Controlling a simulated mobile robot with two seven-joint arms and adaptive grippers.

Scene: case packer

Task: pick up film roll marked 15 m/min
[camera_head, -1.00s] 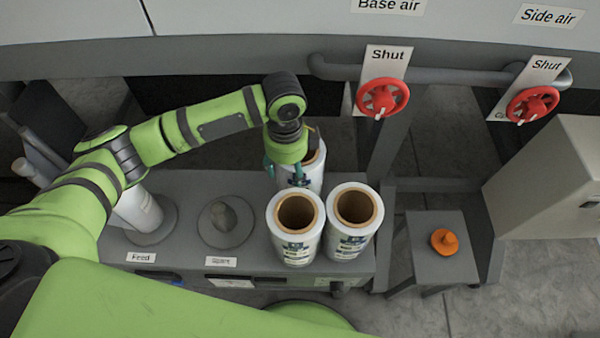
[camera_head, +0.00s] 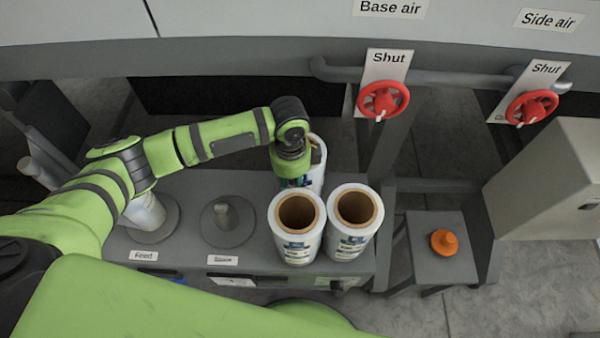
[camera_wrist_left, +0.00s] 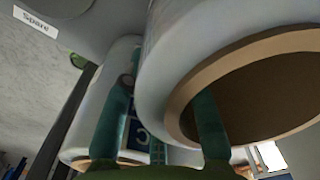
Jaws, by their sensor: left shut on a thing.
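Three white film rolls with brown cores stand close together at the right end of a grey bench. The back film roll (camera_head: 318,172) is partly covered by my left wrist. My left gripper (camera_wrist_left: 165,88) is shut on its wall. In the left wrist view one finger is inside the core of this roll (camera_wrist_left: 190,45) and the other is outside. The front left roll (camera_head: 297,238) and front right roll (camera_head: 353,225) stand upright, with labels too small to read. I cannot tell which roll is marked 15 m/min. My right gripper is not in view.
The bench (camera_head: 190,190) has a Feed spindle (camera_head: 147,212) with a white roll and a bare Spare spindle (camera_head: 227,222). Red valve wheels (camera_head: 383,100) marked Shut are behind. An orange object (camera_head: 444,242) sits on a small stand (camera_head: 440,268) at right.

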